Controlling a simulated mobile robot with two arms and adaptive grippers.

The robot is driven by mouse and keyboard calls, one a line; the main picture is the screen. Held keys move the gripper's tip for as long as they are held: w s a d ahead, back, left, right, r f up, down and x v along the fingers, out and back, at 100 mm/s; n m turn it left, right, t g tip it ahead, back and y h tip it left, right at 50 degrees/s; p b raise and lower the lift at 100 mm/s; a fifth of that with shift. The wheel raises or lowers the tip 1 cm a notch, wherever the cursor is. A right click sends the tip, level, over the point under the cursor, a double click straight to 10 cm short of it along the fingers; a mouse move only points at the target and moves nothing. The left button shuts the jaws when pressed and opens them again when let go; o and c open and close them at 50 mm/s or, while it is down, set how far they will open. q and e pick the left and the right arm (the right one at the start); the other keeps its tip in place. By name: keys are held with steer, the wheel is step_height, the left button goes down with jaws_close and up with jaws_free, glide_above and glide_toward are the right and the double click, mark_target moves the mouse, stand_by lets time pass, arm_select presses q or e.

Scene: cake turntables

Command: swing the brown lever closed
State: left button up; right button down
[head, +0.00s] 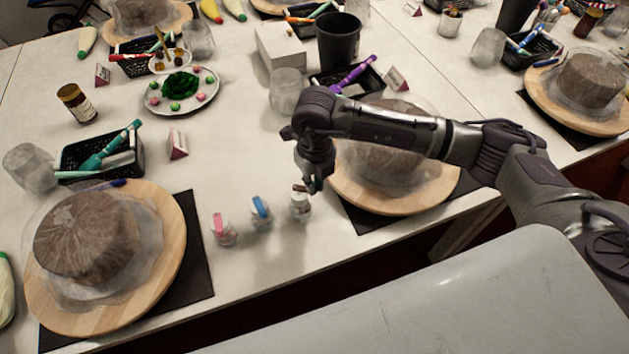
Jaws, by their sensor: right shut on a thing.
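Three small clear jars with coloured levers stand in a row near the table's front edge. The rightmost jar (300,207) has the brown lever (299,188) at its top. My right gripper (314,184) points down at this jar, its fingertips at the right side of the brown lever and shut on it. The fingers partly cover the lever, so its exact angle is hard to tell. My left gripper is not in view.
The jars with the blue lever (260,207) and the pink lever (221,226) stand close on the left. A wooden turntable (405,202) with a wrapped cake is just right, under my arm. Another turntable (168,240) is at left. The table between card and jars is clear.

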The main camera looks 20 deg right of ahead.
stand_by(0.4)
steer(key=c, duration=1.2)
jaws_free()
step_height(320, 180, up, 12)
